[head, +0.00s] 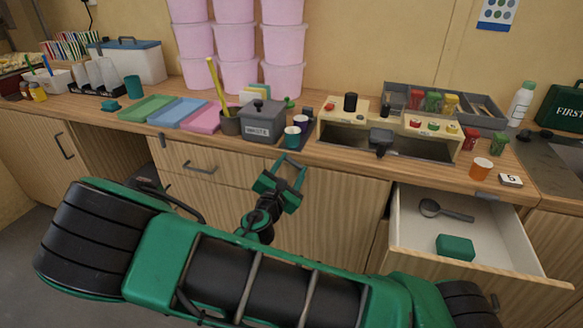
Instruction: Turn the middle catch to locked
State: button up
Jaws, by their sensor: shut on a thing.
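My gripper (288,171) is in the middle of the head view, at the front edge of the counter between the closed drawer and the open drawer. It is shut on the middle catch, which its fingers largely hide; I cannot tell which way the catch is turned. A small grey catch (162,139) shows at the counter edge to the left. Another grey piece, likely the right catch (487,196), shows at the edge above the open drawer.

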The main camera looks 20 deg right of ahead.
jog(key=m, duration=0.3)
jog(key=f+m, duration=0.1)
jog(key=m, duration=0.2)
jog(key=shift+w+a+m, duration=0.1)
jog(key=shift+a+m, duration=0.05)
jog(key=shift+m, duration=0.15)
jog(key=m, duration=0.5)
jog(key=shift+w+a+f, duration=0.2)
jog(key=shift+a+f, duration=0.1)
jog(key=shift+m, duration=0.3)
jog(key=o, duration=1)
jog(key=shift+o, duration=0.2)
jog(key=shift+r, duration=0.1)
jog(key=v, duration=1)
jog(key=shift+s+a, duration=0.25)
jog(key=shift+a, duration=0.05)
